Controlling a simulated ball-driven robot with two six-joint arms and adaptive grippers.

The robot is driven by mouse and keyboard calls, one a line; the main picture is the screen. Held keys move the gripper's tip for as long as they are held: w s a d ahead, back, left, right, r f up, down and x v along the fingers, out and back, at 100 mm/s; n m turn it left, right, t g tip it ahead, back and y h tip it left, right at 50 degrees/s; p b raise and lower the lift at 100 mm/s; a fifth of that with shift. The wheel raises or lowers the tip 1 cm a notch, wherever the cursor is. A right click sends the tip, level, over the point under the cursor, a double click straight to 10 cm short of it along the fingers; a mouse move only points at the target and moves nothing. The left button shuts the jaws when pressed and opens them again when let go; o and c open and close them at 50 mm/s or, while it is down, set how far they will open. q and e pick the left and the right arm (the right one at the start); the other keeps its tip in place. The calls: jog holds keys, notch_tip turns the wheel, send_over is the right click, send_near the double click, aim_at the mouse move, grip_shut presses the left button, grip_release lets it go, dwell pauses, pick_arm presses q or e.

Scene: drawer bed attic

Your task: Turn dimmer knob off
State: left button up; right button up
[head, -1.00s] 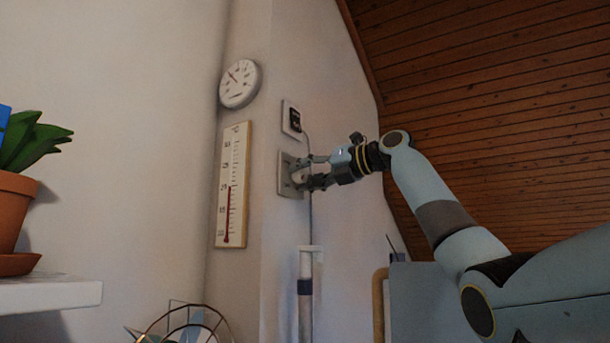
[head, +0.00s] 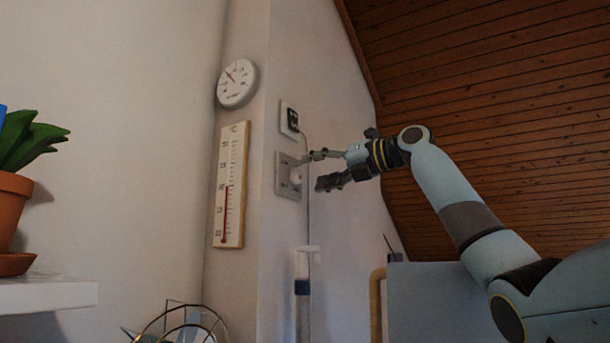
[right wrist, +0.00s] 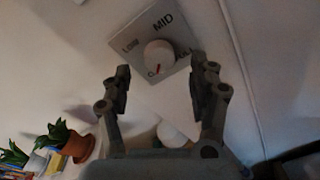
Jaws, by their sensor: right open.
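In the right wrist view the gripper's fingers (right wrist: 160,77) stand apart below the knob. My left gripper is not in view.
A small box with a dark face (head: 289,118) is above the plate, with a cable running down. A round dial (head: 238,84) and a thermometer (head: 231,190) hang to the left. A potted plant (head: 14,215) stands on a white shelf (head: 50,293).

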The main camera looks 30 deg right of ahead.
jog(key=v, duration=0.3)
jog(key=shift+s+d, duration=0.1)
jog(key=shift+s, duration=0.1)
dwell(0.3)
